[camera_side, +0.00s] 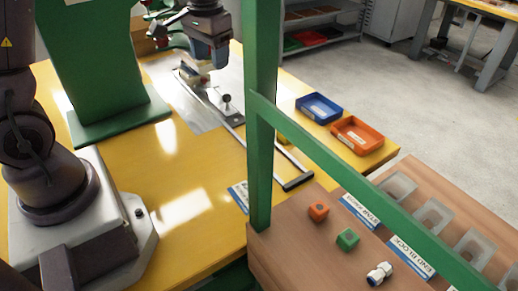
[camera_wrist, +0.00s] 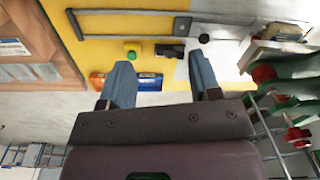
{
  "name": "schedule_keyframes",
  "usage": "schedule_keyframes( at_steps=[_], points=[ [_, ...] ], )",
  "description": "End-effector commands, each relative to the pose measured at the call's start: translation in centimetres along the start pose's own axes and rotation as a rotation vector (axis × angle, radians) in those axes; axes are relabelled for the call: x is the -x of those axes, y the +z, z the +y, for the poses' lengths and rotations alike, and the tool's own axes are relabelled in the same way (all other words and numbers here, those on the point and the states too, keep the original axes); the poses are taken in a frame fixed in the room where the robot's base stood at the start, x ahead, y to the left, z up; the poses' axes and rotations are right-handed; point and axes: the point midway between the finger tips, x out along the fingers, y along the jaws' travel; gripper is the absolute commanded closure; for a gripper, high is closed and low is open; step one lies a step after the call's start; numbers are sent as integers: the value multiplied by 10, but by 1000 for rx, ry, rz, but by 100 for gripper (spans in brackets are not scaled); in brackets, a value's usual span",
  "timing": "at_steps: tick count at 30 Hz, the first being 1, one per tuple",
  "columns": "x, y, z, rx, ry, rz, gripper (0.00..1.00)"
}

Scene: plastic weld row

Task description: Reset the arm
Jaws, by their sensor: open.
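My gripper (camera_side: 211,52) is at the top of the side view, beside the green column and above the far part of the yellow table. In the wrist view my gripper (camera_wrist: 163,84) shows two blue-grey fingers spread wide apart with nothing between them. Below it in the side view, a metal rail fixture (camera_side: 216,107) with a black knob (camera_side: 227,98) lies on a grey plate. A small pale block (camera_side: 191,76) sits near the fixture's far end, close under the gripper; whether they touch is unclear.
A blue bin (camera_side: 319,107) and an orange bin (camera_side: 357,135) stand at the table's right edge. A green frame post (camera_side: 262,150) rises in front. The brown bench holds an orange block (camera_side: 318,211), a green block (camera_side: 347,239) and a white-blue fitting (camera_side: 379,273). The near yellow tabletop is clear.

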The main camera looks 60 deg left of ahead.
Motion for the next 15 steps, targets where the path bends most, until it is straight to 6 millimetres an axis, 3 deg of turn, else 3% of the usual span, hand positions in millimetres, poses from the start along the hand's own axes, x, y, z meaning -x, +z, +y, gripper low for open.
schedule_keyframes(
  at_steps=[1, 6, 15],
  points=[
    [17, 17, 11, -14, 16, 31, 43],
    [52, 73, 37, -64, 54, 119, 43],
    [83, 157, 63, -178, 91, 312, 43]
  ],
)
